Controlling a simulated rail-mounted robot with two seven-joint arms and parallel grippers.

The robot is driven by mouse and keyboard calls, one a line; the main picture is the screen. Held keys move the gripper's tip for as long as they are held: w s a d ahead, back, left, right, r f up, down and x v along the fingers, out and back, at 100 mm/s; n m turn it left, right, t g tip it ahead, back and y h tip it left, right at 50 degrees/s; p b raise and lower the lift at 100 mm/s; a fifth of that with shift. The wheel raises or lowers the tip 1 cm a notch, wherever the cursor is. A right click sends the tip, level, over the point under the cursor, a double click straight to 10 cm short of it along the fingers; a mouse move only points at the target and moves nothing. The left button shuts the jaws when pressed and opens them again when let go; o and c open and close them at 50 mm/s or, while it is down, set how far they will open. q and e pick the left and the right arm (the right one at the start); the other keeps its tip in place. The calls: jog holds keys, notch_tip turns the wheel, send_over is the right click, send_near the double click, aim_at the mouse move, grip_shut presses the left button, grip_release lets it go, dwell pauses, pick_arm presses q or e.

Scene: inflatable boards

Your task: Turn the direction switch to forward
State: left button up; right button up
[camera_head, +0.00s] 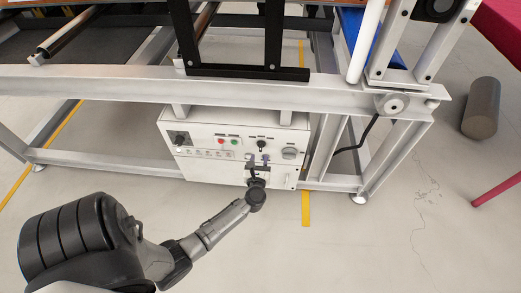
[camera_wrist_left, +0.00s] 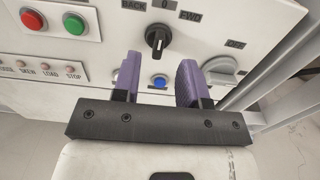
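The direction switch (camera_wrist_left: 158,40) is a black rotary knob on the white control box, with the labels BACK, 0 and FWD above it. Its handle stands roughly upright, in line with the 0. It also shows in the head view (camera_head: 261,146) on the upper front of the box. My left gripper (camera_wrist_left: 158,80) is open, with its two purple fingers apart and nothing between them. The fingertips are just below the knob in the wrist view, one to each side. In the head view the left gripper (camera_head: 258,161) is in front of the box. My right gripper is not in view.
The control box (camera_head: 190,165) hangs under a grey metal frame (camera_head: 90,85). A red button (camera_wrist_left: 33,19), a green button (camera_wrist_left: 75,23), a blue button (camera_wrist_left: 159,82) and a grey OFF switch (camera_wrist_left: 222,70) sit near the knob.

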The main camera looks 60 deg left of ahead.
aim_at(261, 148)
pick_arm(q)
jog(key=shift+b+x, duration=0.85)
jog(key=shift+x, duration=2.25)
jog(key=shift+c, duration=0.3)
jog(key=c, duration=0.5)
